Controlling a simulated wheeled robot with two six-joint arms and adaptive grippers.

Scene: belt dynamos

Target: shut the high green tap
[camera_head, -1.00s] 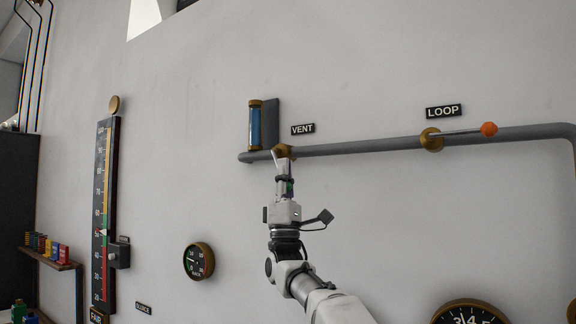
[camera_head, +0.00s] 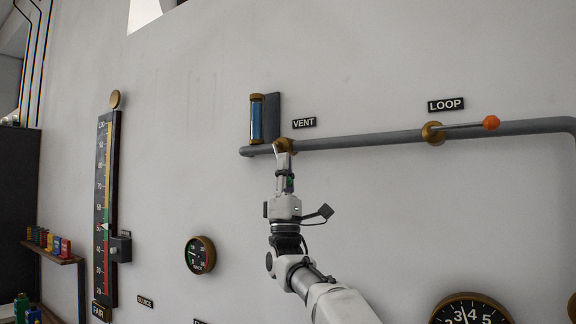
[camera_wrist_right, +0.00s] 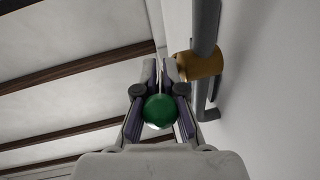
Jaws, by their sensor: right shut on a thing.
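The high green tap sits on the grey pipe beside the VENT label. Its brass body (camera_head: 284,145) shows in the head view and again in the wrist view (camera_wrist_right: 200,65). Its round green knob (camera_wrist_right: 160,111) is between the fingers of my right gripper (camera_wrist_right: 158,88), which is shut on it. A thin rod runs from the knob between the fingertips. In the head view my right gripper (camera_head: 284,168) is just below the brass body and largely hides the lever and knob. My left gripper is not in view.
The LOOP tap (camera_head: 433,133), with an orange knob (camera_head: 491,122), is farther right on the same pipe (camera_head: 370,140). A blue sight glass (camera_head: 257,118) stands above the pipe's left end. A tall scale (camera_head: 107,210) and a round gauge (camera_head: 200,255) are on the wall.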

